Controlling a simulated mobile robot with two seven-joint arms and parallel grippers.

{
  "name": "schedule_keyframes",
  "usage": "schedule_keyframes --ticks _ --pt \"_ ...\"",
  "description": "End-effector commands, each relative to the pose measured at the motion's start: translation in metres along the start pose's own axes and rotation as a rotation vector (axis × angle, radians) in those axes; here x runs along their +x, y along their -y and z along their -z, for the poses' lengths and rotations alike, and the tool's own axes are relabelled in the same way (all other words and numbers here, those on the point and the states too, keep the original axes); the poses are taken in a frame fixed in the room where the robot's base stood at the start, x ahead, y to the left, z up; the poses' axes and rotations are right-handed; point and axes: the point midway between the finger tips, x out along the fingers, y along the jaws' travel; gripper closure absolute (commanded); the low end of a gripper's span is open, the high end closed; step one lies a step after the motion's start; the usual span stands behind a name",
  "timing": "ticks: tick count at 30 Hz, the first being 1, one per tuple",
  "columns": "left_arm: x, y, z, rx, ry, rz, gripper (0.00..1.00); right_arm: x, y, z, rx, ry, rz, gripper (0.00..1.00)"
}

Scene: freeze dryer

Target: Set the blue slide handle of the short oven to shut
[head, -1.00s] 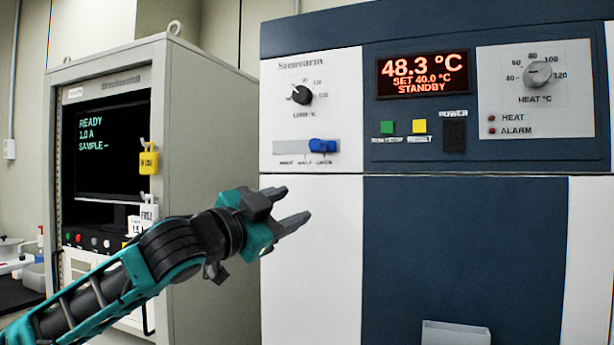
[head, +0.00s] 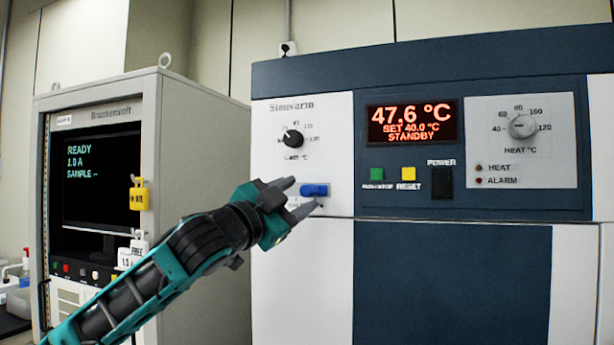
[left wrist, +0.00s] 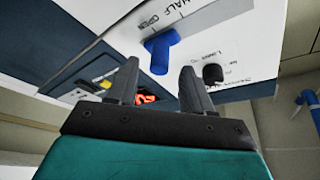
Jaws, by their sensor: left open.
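The short oven is the white and dark blue unit, with its blue slide handle (head: 314,190) on the upper left white panel. The handle stands at the right end of its slot. In the left wrist view the handle (left wrist: 161,52) is at the OPEN label, with HALF beside it. My left gripper (head: 301,195) is open and empty, its fingers pointing at the handle. In the left wrist view the handle lies just beyond and between the fingertips (left wrist: 158,70); I cannot tell whether they touch. The fingers hide the slot's left part in the head view. My right gripper is out of view.
A black knob (head: 292,139) sits above the handle. The oven display (head: 412,122) reads 47.6 °C, STANDBY, above green, yellow and black buttons. A grey cabinet (head: 205,190) with a screen stands to the left, with yellow and white tags on its front edge.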

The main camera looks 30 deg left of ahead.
Motion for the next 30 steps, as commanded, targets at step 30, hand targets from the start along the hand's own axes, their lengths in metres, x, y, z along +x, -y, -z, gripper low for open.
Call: schedule_keyframes --ticks 30 --pt "0.04 -0.001 -0.001 0.001 0.001 -0.001 0.85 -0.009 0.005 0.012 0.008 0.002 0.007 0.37"
